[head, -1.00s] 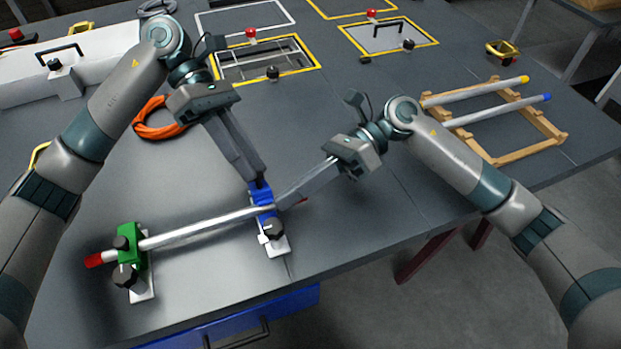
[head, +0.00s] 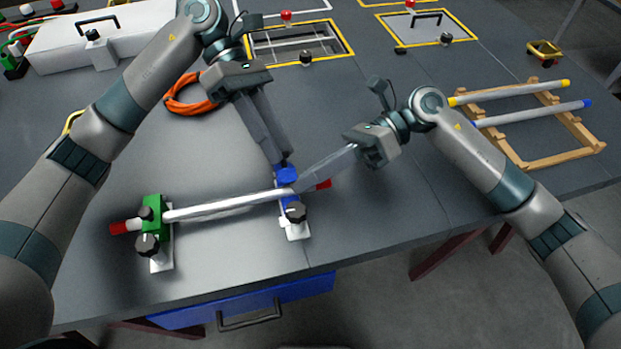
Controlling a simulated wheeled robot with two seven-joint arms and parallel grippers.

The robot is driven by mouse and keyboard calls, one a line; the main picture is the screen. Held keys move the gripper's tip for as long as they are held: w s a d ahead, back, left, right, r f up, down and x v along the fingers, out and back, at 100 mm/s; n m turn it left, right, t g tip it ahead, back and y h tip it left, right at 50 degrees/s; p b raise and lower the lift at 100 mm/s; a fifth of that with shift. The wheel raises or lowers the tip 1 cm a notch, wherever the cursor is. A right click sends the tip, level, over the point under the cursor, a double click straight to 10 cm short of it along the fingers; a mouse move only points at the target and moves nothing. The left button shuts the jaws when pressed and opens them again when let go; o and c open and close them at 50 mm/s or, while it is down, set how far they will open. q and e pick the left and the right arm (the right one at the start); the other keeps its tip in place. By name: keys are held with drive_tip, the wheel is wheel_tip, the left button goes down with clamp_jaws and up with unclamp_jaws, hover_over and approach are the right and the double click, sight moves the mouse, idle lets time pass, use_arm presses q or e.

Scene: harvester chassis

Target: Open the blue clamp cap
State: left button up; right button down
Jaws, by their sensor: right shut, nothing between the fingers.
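The blue clamp (head: 287,186) stands on a white base plate on the grey table, with a black knob (head: 295,212) at its front. A silver rod (head: 225,207) with red ends runs from the green clamp (head: 152,212) to the blue clamp. My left gripper (head: 281,158) points down at the top of the blue clamp, where its fingertips meet the cap or nearly so. Whether its fingers hold the cap cannot be made out. My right gripper (head: 298,187) is shut and empty, its tip at the right side of the blue clamp, partly covering it.
A wooden rack (head: 560,160) with two rods, yellow-tipped and blue-tipped, lies at the right. An orange cable coil (head: 183,100) lies behind my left arm. Yellow-framed hatches are at the back. The table's front edge is close before the clamps.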

use_arm(q)
drive_tip(key=o, duration=0.3)
drive_tip(key=shift+s, duration=0.15)
drive_tip(key=v, duration=1.2)
